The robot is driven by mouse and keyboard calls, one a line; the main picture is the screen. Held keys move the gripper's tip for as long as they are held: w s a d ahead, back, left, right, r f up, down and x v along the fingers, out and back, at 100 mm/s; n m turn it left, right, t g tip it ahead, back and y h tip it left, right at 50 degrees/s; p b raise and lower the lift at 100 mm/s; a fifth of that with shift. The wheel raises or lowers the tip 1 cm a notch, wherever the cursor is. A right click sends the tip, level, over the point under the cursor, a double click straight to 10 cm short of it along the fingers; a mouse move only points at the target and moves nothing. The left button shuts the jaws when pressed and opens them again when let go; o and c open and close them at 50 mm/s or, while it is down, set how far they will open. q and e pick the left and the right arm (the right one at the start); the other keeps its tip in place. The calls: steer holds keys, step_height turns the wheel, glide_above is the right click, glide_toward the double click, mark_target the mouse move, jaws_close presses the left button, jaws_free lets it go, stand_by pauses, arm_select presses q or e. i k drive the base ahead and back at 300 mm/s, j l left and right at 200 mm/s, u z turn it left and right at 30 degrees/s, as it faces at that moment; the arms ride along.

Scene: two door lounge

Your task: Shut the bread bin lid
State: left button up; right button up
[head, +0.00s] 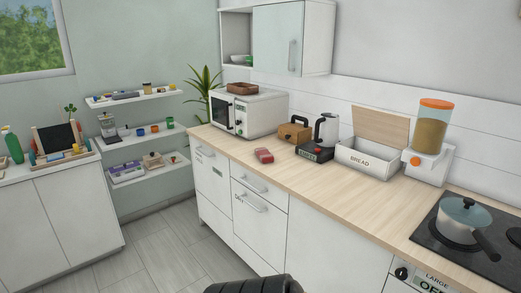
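The bread bin (366,160) is a white box marked BREAD on the wooden counter, right of the kettle. Its wooden lid (381,126) stands raised at the back, so the bin is open. The inside shows only partly. A dark ribbed part, probably mine, shows at the bottom edge of the view, well apart from the bin. Neither of my grippers can be made out.
A cereal dispenser (430,140) stands close to the bin's right. A kettle (326,131) on a dark base, a toaster (294,130) and a microwave (249,112) stand left of it. A pot (462,221) sits on the hob. Counter (330,187) before the bin is clear.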

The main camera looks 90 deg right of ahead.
mark_target(386, 129)
steer(key=z, duration=2.2)
